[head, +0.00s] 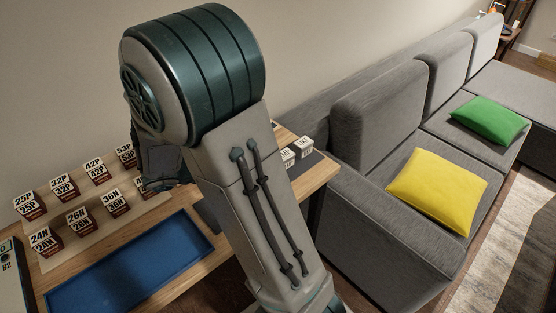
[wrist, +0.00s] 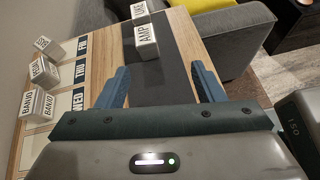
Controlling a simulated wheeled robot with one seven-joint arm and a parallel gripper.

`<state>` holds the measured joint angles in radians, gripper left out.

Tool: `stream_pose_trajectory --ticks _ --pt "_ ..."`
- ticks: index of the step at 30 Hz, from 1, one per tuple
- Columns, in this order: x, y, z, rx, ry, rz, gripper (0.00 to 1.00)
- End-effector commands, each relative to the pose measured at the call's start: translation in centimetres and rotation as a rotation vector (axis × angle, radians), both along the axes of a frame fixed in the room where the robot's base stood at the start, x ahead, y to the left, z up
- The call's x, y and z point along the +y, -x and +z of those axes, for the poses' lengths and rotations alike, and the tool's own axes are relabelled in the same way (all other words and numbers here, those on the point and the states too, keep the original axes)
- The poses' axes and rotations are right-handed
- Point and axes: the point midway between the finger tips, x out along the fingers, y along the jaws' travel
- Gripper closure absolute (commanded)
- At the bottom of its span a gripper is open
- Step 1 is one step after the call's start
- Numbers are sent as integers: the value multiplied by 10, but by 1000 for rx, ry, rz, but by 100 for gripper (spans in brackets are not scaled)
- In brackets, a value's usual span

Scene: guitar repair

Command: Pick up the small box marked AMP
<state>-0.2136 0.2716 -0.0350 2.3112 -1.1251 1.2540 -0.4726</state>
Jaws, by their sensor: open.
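The small white box marked AMP (wrist: 147,41) stands on a dark grey strip of the table in the wrist view. It lies beyond my gripper (wrist: 161,69), ahead of the gap between the fingers and nearer the left one. My gripper is open, with nothing between its two blue fingers. A similar box marked UKE (wrist: 139,13) stands just behind the AMP box. In the head view, two small white boxes (head: 304,146) show beside my arm, but their marks are hard to read.
Boxes marked BANJO (wrist: 37,104) and others stand on a day-marked board (wrist: 75,72) at left. In the head view, several numbered boxes (head: 65,187) and a blue tray (head: 130,265) lie on the table. A grey sofa (head: 375,215) stands close beside the table's right end.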

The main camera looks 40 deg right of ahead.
Motion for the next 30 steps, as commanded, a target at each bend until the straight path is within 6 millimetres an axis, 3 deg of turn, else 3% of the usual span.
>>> stream_pose_trajectory --ticks 3,8,18,26,30 --pt "0 -16 -10 69 70 81 38" --pt "-9 -23 -16 100 104 118 38" --pt "-67 -24 -40 99 103 114 38" --pt "-85 -25 -47 98 101 116 38" --pt "-104 -22 -57 101 101 114 38"
